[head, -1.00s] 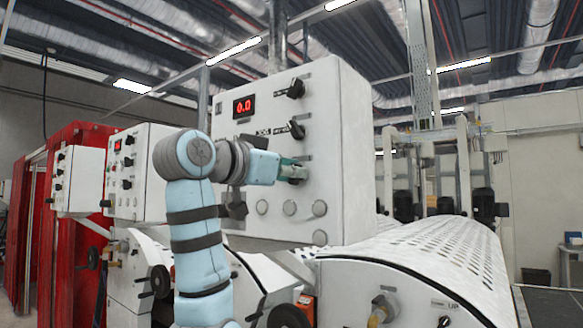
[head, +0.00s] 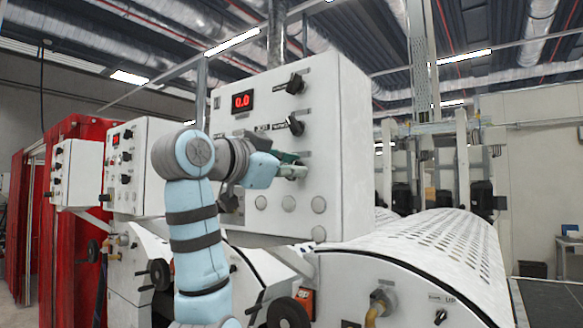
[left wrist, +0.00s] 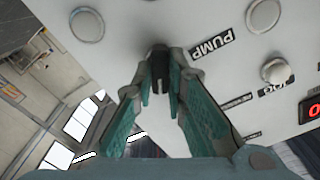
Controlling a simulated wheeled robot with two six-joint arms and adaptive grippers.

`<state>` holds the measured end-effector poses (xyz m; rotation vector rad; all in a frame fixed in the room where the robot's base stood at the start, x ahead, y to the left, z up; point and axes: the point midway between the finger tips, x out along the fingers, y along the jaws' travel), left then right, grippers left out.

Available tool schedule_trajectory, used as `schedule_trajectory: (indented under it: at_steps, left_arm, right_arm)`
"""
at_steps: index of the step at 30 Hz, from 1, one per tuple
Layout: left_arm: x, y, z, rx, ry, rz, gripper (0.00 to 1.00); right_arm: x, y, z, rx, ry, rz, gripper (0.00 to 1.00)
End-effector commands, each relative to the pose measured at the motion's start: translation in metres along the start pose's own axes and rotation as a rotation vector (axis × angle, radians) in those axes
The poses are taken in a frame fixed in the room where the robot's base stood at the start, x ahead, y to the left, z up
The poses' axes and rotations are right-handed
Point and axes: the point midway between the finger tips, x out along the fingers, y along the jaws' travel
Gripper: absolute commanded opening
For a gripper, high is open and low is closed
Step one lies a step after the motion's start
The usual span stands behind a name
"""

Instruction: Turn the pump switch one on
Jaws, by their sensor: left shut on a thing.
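The white control panel (head: 340,150) stands in the middle of the head view, with a red display (head: 242,101) reading 0.0. My left gripper (head: 292,171) is at the panel's lower right, below two black rotary knobs. In the left wrist view, its teal-padded fingers (left wrist: 160,72) are shut on a small black switch (left wrist: 158,85) on the panel face. A PUMP label (left wrist: 212,45) is beside that switch. The fingers largely hide the switch in the head view. My right gripper is not in view.
Above my left gripper are an upper black knob (head: 295,84) and a lower one (head: 295,125). Several round buttons (head: 289,204) line the panel below it. A perforated white roller cover (head: 430,250) lies at right. Similar panels (head: 140,165) stand at left.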

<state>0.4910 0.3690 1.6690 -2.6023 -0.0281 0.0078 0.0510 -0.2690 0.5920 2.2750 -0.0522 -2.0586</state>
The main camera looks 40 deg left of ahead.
Motion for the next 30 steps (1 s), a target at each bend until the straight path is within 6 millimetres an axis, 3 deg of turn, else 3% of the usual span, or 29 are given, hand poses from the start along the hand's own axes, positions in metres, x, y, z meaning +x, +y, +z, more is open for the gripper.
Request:
schedule_trajectory:
  at_steps: [1,2,6,16,24,30]
  left_arm:
    - [0.000,0.000,0.000,0.001,0.001,0.000,0.00]
    - [0.000,0.000,0.000,0.001,0.001,0.000,0.14]
    - [0.000,0.000,0.000,0.000,0.001,0.000,0.33]
    - [-0.006,-0.001,-0.001,0.000,0.002,-0.001,0.33]
    - [-0.061,-0.001,-0.001,0.000,0.003,-0.004,0.33]
    - [-0.075,0.000,0.000,-0.001,0.000,0.000,0.33]
  right_arm:
    - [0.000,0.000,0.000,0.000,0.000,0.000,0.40]
    - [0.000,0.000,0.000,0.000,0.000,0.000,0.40]
    - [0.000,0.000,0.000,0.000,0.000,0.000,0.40]
    - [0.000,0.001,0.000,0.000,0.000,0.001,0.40]
    - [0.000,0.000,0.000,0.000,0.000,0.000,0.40]
    - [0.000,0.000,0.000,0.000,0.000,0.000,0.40]
